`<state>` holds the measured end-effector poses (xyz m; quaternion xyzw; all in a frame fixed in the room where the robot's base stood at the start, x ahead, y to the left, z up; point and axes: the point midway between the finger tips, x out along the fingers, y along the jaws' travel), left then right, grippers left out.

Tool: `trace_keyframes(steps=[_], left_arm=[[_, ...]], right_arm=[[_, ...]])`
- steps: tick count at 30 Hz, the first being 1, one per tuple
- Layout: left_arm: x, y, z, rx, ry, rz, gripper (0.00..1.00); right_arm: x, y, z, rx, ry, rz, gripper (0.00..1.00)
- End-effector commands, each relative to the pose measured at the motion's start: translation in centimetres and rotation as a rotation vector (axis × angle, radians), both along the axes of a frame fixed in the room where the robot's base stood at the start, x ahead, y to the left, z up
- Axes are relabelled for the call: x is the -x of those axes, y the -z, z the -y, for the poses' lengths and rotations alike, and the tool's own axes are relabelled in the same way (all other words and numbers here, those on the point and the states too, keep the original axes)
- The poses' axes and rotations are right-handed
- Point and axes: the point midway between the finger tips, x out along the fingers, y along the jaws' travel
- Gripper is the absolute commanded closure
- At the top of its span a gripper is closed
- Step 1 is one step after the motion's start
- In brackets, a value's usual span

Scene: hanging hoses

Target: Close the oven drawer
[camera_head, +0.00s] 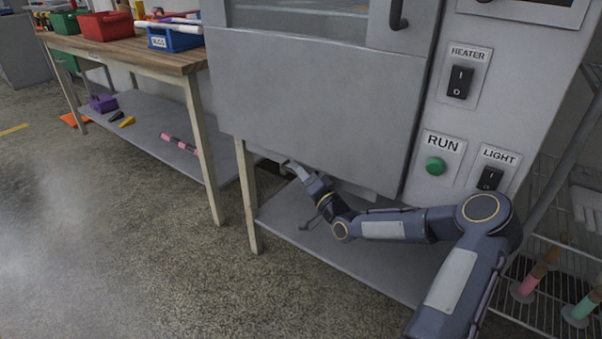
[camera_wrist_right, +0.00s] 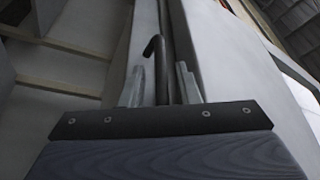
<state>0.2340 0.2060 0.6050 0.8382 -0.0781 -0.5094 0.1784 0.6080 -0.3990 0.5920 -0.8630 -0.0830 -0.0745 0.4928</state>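The grey oven (camera_head: 310,100) fills the middle of the head view, with a dark handle (camera_head: 398,14) at its upper front. I cannot clearly make out a separate drawer or how far out it is. My right gripper (camera_head: 292,168) reaches in under the oven's lower front edge, partly hidden in shadow. In the right wrist view the right gripper (camera_wrist_right: 160,88) has its two fingers apart. A dark bar with a hooked end (camera_wrist_right: 154,48) shows between them, with gaps on both sides. Contact is not visible. My left gripper is out of view.
A wooden workbench (camera_head: 140,52) with bins stands at the left, its leg close to the oven. A grey lower shelf (camera_head: 345,245) lies beneath my right arm. A wire rack (camera_head: 550,255) stands at the right. The floor at the lower left is clear.

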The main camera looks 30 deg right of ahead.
Motion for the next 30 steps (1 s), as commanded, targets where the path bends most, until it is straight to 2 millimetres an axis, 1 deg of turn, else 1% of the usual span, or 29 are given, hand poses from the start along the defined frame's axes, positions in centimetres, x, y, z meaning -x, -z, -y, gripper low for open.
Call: trace_keyframes(steps=[1,8,11,14,21,24,27,30], left_arm=[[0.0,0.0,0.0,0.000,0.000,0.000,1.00],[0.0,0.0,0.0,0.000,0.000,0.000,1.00],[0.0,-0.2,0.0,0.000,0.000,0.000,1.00],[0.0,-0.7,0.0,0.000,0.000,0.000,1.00],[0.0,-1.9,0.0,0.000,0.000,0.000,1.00],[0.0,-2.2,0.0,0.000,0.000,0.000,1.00],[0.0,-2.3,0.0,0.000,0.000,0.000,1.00],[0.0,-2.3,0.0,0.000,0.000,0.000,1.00]], right_arm=[[0.0,0.3,0.2,-0.002,0.004,-0.006,0.67],[0.0,0.3,0.2,-0.001,0.003,-0.006,0.67],[0.4,0.3,0.2,-0.001,0.004,-0.007,0.67],[1.5,0.4,0.3,0.000,0.004,-0.007,0.67],[5.5,1.1,0.5,-0.001,0.003,-0.005,0.67],[6.7,1.4,0.5,0.000,0.001,-0.004,0.67],[7.4,1.6,0.6,0.000,0.001,-0.003,0.67],[7.7,1.7,0.5,0.000,0.000,-0.001,0.67]])
